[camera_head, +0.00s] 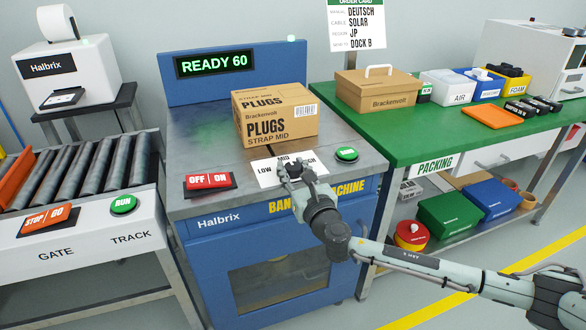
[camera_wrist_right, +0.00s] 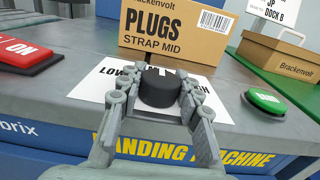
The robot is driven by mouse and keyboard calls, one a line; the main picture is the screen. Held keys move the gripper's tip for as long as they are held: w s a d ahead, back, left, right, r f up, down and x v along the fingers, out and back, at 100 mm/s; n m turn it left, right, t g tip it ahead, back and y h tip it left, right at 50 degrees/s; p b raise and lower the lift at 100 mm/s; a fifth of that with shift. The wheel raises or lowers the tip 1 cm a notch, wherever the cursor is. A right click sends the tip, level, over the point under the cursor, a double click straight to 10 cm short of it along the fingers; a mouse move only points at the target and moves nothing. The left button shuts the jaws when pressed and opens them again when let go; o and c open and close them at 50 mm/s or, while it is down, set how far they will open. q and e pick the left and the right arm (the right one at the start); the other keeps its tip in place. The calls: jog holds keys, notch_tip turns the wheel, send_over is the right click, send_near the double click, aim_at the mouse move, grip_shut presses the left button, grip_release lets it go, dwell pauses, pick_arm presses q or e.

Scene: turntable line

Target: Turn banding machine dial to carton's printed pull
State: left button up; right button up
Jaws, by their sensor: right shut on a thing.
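The carton (camera_head: 277,114) stands on the banding machine (camera_head: 215,140). Its print reads "PLUGS" and "STRAP MID", and it also shows in the wrist view (camera_wrist_right: 175,40). The black dial (camera_wrist_right: 160,88) sits in front of the carton on a white plate (camera_wrist_right: 100,84) lettered LOW, MID and HIGH. The letters are partly covered. My right gripper (camera_wrist_right: 158,84) is shut on the dial, with one finger at each side. In the head view my right gripper (camera_head: 292,172) mostly hides the dial. I cannot tell where the dial points. My left gripper is not in view.
The display (camera_head: 215,64) reads "READY 60". A red OFF/ON switch (camera_head: 209,182) is left of the dial, a green button (camera_head: 346,154) right of it. The green packing bench (camera_head: 420,135) is on the right, the roller track (camera_head: 80,175) on the left.

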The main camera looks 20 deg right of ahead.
jog(key=o, duration=1.2)
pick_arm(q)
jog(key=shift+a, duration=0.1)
pick_arm(e)
jog(key=shift+s, duration=0.1)
jog(key=s, duration=1.1)
jog(key=shift+s+d, duration=0.25)
jog(key=shift+s, duration=0.15)
